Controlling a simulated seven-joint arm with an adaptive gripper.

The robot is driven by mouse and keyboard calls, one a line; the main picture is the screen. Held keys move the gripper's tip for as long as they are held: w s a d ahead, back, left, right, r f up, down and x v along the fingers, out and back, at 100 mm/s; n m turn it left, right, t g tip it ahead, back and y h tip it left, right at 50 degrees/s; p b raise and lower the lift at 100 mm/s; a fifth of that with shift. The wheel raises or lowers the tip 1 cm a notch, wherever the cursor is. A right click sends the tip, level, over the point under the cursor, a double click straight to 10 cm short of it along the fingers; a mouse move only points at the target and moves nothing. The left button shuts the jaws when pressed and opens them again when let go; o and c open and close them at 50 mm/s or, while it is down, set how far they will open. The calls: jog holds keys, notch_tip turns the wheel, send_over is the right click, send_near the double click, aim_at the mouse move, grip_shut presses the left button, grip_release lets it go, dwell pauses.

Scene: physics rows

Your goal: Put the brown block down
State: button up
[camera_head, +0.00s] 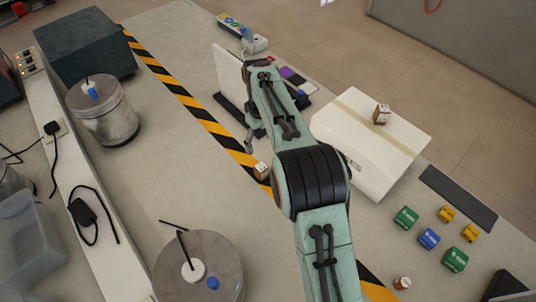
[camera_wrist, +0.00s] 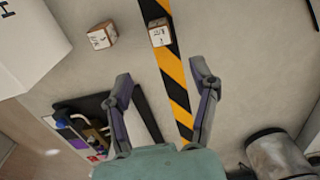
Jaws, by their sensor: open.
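A small brown block with a white, marked face (camera_head: 261,171) lies by the striped tape. In the wrist view, one such block (camera_wrist: 160,33) sits on the tape and another (camera_wrist: 102,36) lies on the bare table to its left. A similar block (camera_head: 381,114) stands on top of the white box. I cannot tell which of these is the task's block. My gripper (camera_wrist: 163,76) is open, with nothing between its fingers. Both wrist-view blocks are beyond the fingertips, apart from them. In the head view my arm hides most of the gripper.
The white box (camera_head: 350,160) stands right of my arm. Several green, yellow and blue blocks (camera_head: 428,238) lie at the lower right. Grey lidded canisters (camera_head: 102,112) stand at the left. A dark tray with an upright white panel (camera_head: 229,72) is beyond my gripper.

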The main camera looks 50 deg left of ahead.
jog(key=shift+r, duration=0.2)
jog(key=w+d+r+m, duration=0.3)
jog(key=d+r, duration=0.3)
jog(key=d, duration=0.5)
jog(key=w+d+r+m, duration=0.3)
jog(key=d+r+m, duration=0.15)
jog(key=d, duration=0.55)
jog(key=s+d+r+m, duration=0.1)
jog(key=s+d, duration=0.3)
jog(key=d, duration=0.5)
jog(key=s+d+r+m, duration=0.2)
jog(key=s+d+m, duration=0.2)
jog(key=d, duration=0.4)
jog(key=shift+s+d+y, duration=0.25)
jog(key=shift+d+y, duration=0.05)
jog(key=shift+d, duration=0.1)
jog(key=shift+o, duration=0.5)
jog(key=s+d+f+m, duration=0.3)
jog(key=s+d+m, duration=0.1)
jog(key=s, duration=0.5)
jog(key=shift+s+d+f, duration=0.2)
jog(key=shift+d+f, duration=0.05)
jog(key=shift+d, duration=0.3)
